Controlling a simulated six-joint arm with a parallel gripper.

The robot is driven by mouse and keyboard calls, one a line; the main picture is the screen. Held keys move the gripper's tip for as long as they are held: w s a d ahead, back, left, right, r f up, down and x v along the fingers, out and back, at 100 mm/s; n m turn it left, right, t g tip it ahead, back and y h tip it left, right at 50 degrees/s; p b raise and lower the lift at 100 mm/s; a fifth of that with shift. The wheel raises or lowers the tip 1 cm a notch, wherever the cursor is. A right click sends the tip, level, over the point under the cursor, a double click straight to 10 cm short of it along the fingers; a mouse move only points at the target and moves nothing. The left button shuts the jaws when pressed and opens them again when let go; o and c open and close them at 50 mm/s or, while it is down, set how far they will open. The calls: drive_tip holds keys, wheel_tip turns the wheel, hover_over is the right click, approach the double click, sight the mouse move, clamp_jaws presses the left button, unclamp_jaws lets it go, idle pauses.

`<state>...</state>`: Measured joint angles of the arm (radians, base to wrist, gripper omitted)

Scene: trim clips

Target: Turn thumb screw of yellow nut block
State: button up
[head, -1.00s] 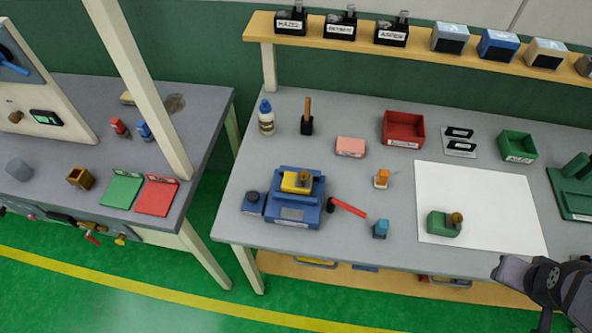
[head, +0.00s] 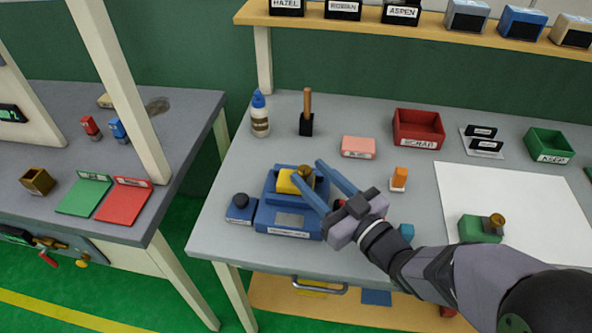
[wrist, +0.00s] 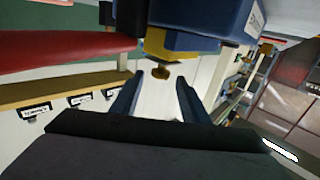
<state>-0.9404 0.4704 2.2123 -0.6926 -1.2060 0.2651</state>
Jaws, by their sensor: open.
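The yellow nut block (head: 286,184) sits in the blue vise (head: 289,219) at the front left of the bench. Its brass thumb screw (head: 307,174) is on the block's right side. My gripper (head: 309,171) is open, with its two blue fingers reaching the vise from the right, close to the screw. In the wrist view the yellow nut block (wrist: 168,47) is at the top centre and the thumb screw (wrist: 160,71) shows just ahead of the gap between the open fingertips (wrist: 160,80). I cannot tell whether a finger touches the screw.
A blue block with a dark knob (head: 240,208) stands left of the vise. A pink box (head: 358,147), an orange-topped part (head: 399,178) and a blue part (head: 406,232) are nearby. A green block with a brass screw (head: 478,230) stands on the white sheet (head: 528,205) at right.

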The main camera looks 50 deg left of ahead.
drive_tip(key=shift+f, duration=0.25)
drive_tip(key=shift+a+r, duration=0.1)
drive_tip(key=shift+a, duration=0.45)
drive_tip(key=shift+a+p, duration=0.95)
drive_tip(key=shift+a, duration=2.1)
drive_tip(key=shift+c, duration=0.6)
drive_tip(key=c, duration=0.9)
